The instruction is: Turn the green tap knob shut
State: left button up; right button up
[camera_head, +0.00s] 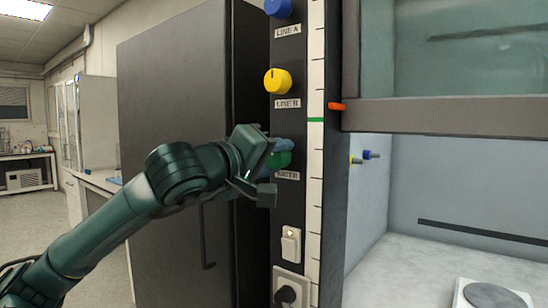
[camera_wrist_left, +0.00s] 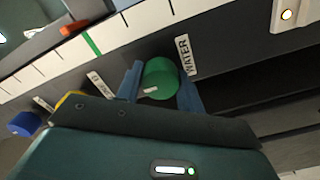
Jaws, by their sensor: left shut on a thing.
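The green tap knob (camera_head: 284,160) is on the dark panel beside the fume hood, just above its WATER label (camera_head: 287,176). My left gripper (camera_head: 274,156) reaches it from the left and is shut on it, hiding part of it in the head view. In the left wrist view the green knob (camera_wrist_left: 160,76) sits between the two blue fingers of my left gripper (camera_wrist_left: 161,88), one on each side. A short white mark shows on the knob near the gripper body. My right gripper is not in view.
Above on the panel are a yellow knob (camera_head: 278,81), LINE B, and a blue knob (camera_head: 278,8), LINE A. A lit switch (camera_head: 291,246) and a socket (camera_head: 290,288) are below. The hood sash (camera_head: 440,114) and a dark cabinet (camera_head: 180,100) flank the panel.

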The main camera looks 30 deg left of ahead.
pick_arm(q)
jog(key=o, duration=1)
jog(key=s+b, duration=0.1)
jog(key=s, duration=0.3)
jog(key=s+b, duration=0.2)
jog(key=s, duration=0.2)
jog(key=s+a+b, duration=0.1)
jog(key=s, duration=0.4)
jog(key=shift+s, duration=0.1)
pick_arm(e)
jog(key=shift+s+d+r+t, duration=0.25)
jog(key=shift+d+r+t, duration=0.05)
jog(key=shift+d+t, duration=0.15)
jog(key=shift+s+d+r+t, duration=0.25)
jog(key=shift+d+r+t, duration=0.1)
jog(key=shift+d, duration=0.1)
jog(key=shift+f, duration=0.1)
